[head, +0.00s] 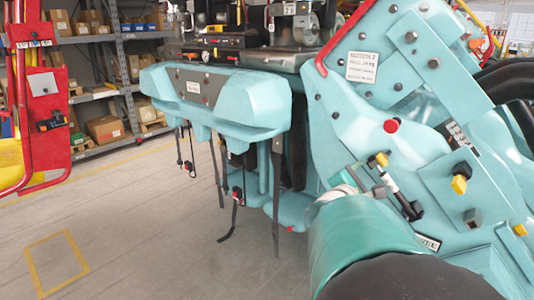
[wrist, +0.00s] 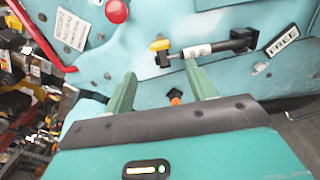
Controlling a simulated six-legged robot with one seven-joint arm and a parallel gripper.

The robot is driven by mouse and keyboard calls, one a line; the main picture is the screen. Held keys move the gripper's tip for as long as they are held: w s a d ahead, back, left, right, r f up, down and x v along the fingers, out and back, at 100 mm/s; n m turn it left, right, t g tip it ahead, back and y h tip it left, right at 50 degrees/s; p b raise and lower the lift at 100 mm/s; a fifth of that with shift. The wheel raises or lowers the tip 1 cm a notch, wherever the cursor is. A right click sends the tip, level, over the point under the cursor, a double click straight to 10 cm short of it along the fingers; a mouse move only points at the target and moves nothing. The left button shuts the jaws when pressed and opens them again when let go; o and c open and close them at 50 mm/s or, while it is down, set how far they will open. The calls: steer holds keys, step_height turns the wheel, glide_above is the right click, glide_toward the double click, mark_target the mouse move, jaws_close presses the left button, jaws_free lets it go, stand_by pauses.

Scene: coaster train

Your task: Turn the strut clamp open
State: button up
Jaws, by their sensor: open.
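A strut (wrist: 205,49) with a silver labelled middle and a black end is mounted on the teal machine panel. At its left end in the wrist view is a yellow and black clamp (wrist: 160,46). The strut (head: 394,184) and its yellow-tipped clamp (head: 379,160) also show in the head view, just beyond my gripper. My gripper (wrist: 160,69) is open and empty, its two green fingers pointing at the panel below the clamp. I see no contact with the clamp. In the head view my own teal wrist hides most of the gripper.
A red knob (wrist: 116,11) and white plate (wrist: 72,30) sit left of the strut. A "FREE" label (wrist: 283,40) is at its right. A small orange-tipped part (wrist: 175,97) shows between the fingers. The floor (head: 140,220) at left is clear; shelves (head: 95,65) stand behind.

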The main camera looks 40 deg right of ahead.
mark_target(380, 162)
steer(key=d, duration=0.3)
steer(key=w+d, duration=0.1)
steer(key=d, duration=0.7)
steer(key=shift+w, duration=0.35)
steer(key=c, duration=1)
